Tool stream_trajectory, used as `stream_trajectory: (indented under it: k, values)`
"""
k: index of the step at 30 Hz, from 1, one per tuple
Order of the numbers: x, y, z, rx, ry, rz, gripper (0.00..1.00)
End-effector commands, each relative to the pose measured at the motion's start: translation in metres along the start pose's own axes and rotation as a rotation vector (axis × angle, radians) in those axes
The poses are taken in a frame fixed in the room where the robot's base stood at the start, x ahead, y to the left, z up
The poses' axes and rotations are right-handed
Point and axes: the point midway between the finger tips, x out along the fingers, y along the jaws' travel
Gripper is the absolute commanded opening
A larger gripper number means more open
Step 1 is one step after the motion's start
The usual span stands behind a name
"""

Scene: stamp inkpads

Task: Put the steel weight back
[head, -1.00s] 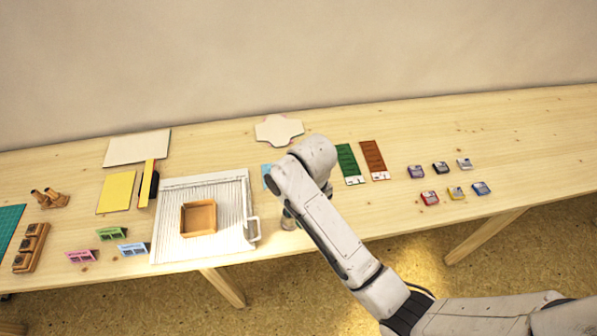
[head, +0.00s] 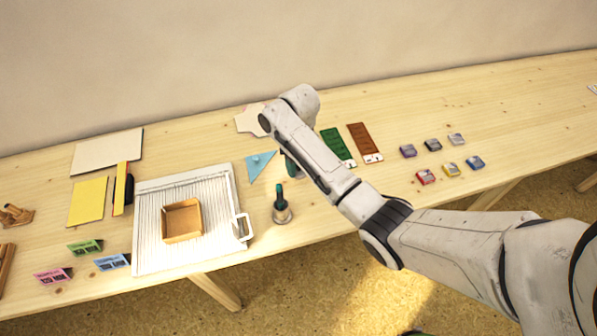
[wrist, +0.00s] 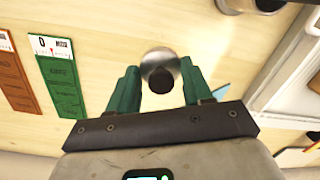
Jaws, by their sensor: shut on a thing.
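The steel weight (wrist: 161,65), round and shiny with a dark knob, sits between the green fingers of my gripper (wrist: 155,88) in the wrist view. The gripper is shut on it. In the head view my arm hides the weight and most of the gripper; only a bit of teal finger (head: 291,166) shows. I cannot tell whether the weight touches the table.
A round steel-based thing with a teal upright (head: 281,212) stands near the front edge. A blue triangle (head: 258,165), a white ridged board (head: 150,225) with a wooden box (head: 182,221), green (head: 337,147) and brown strips (head: 364,142) and several inkpads (head: 425,177) lie around.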

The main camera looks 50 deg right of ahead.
Motion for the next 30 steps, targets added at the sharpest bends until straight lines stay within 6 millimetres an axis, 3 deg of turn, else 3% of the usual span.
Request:
stream_trajectory:
  k: [8, 15, 26, 27, 30]
  values:
    - [0.015, 0.008, -0.013, 0.000, 0.000, 0.002, 0.08]
    - [0.042, 0.009, -0.013, 0.000, 0.000, 0.002, 0.08]
    - [0.047, 0.008, -0.013, -0.001, 0.001, 0.001, 0.08]
    - [0.048, 0.008, -0.013, -0.001, 0.001, 0.001, 0.51]
    - [0.047, 0.008, -0.013, -0.001, 0.001, 0.001, 0.60]
